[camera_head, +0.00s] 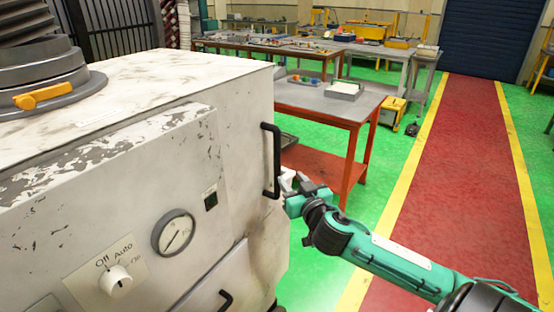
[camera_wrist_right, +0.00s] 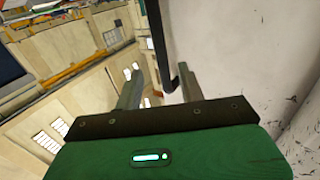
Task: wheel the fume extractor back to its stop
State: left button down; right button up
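The fume extractor (camera_head: 245,95) is a large, worn white cabinet filling the left of the head view. It has a gauge, an Off/Auto knob and a grey hose base on top. A black bar handle (camera_head: 277,160) stands upright on its right side. My right gripper (camera_head: 291,181) is beside the handle's lower end. In the right wrist view, its two fingers (camera_wrist_right: 160,88) are apart, and the handle (camera_wrist_right: 157,40) shows between them in the picture. I cannot tell whether the handle lies within their reach. My left gripper is out of view.
A red-framed workbench (camera_head: 330,103) with a lower shelf stands just beyond the extractor. Longer benches with tools stand behind it. A red floor lane (camera_head: 460,170) with yellow edges runs to a blue shutter on the right. The green floor beside the lane is mostly clear.

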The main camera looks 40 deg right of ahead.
aim_at(278, 163)
jog(key=p+x, duration=0.3)
jog(key=x, duration=0.8)
grip_shut()
